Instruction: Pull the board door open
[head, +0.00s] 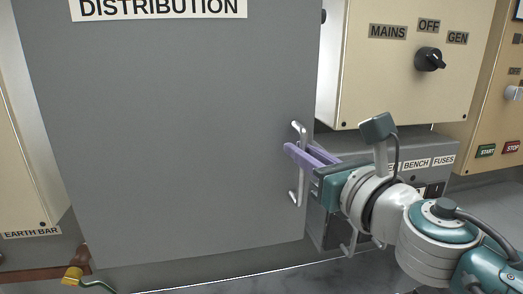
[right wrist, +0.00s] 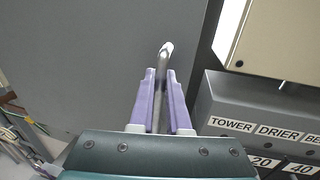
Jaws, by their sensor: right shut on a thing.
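The grey board door (head: 170,130) fills the middle of the head view, with a "DISTRIBUTION" label (head: 158,8) at its top. A light metal bar handle (head: 299,186) stands upright near the door's right edge. My right gripper (head: 307,155) is at the handle, its purple fingers closed around the bar. In the right wrist view the handle (right wrist: 163,55) runs between the two fingers (right wrist: 161,100), with the door (right wrist: 90,60) behind it. The door's right edge stands out in front of the cabinets beside it. My left gripper is not in view.
A beige changeover box (head: 385,85) with a black rotary knob (head: 429,59) is right of the door. Below it is a grey fuse box (head: 425,148). An "EARTH BAR" label (head: 31,233) and a copper bar (head: 40,274) are at lower left. Floor shows below the door.

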